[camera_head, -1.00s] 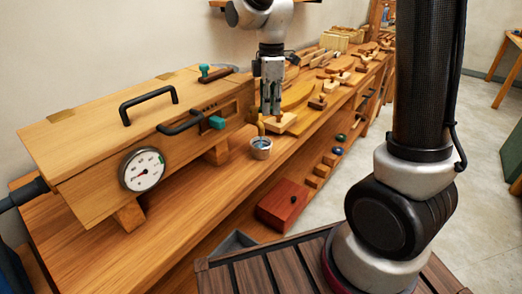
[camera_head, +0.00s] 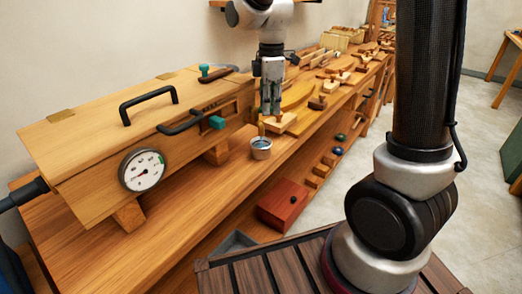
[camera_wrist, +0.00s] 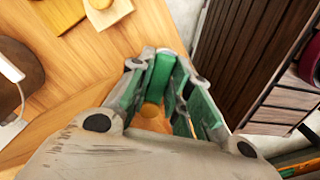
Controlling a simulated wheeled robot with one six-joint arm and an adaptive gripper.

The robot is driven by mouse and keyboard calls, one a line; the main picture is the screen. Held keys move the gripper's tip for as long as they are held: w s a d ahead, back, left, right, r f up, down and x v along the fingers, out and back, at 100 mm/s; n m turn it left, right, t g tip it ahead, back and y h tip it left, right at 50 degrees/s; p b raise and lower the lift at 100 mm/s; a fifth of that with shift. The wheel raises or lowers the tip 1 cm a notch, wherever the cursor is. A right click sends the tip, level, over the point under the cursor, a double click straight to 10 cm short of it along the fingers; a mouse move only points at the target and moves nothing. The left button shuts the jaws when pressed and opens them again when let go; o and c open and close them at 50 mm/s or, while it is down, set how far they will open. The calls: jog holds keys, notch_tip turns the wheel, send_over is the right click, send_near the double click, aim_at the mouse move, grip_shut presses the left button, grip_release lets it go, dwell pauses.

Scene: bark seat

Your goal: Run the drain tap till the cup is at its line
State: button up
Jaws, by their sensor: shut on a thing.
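A long wooden steam box (camera_head: 85,150) stands on the bench with a round dial gauge (camera_head: 142,170) on its near side. The small metal cup (camera_head: 261,150) sits upright on the bench by the box's right end, with something bluish inside. Its line and exact level are too small to read. My gripper (camera_head: 270,112) points down beyond the cup, near a small brass-coloured part (camera_head: 261,128) that may be the drain tap. In the wrist view my gripper (camera_wrist: 165,85) has its green pads closed around an orange-brown piece (camera_wrist: 152,112), mostly hidden by the fingers.
Black handles (camera_head: 148,104) and a teal-ended lever (camera_head: 216,122) stick out from the box. Wooden planes and curved boards (camera_head: 298,96) lie along the bench behind my gripper. A red box (camera_head: 283,203) is on the lower shelf. The bench front before the cup is clear.

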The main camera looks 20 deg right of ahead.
jog(key=m, duration=0.1)
jog(key=s+m, duration=0.1)
jog(key=m, duration=0.2)
jog(key=shift+s+a, duration=0.3)
jog(key=shift+a, duration=0.1)
jog(key=m, duration=0.2)
jog(key=s+m, duration=0.1)
jog(key=a+m, duration=0.1)
jog(key=m, duration=0.1)
jog(key=shift+s+a+m, duration=0.1)
jog(key=shift+s+m, duration=0.15)
jog(key=shift+m, duration=0.05)
jog(key=o, duration=0.9)
jog(key=shift+r, duration=4)
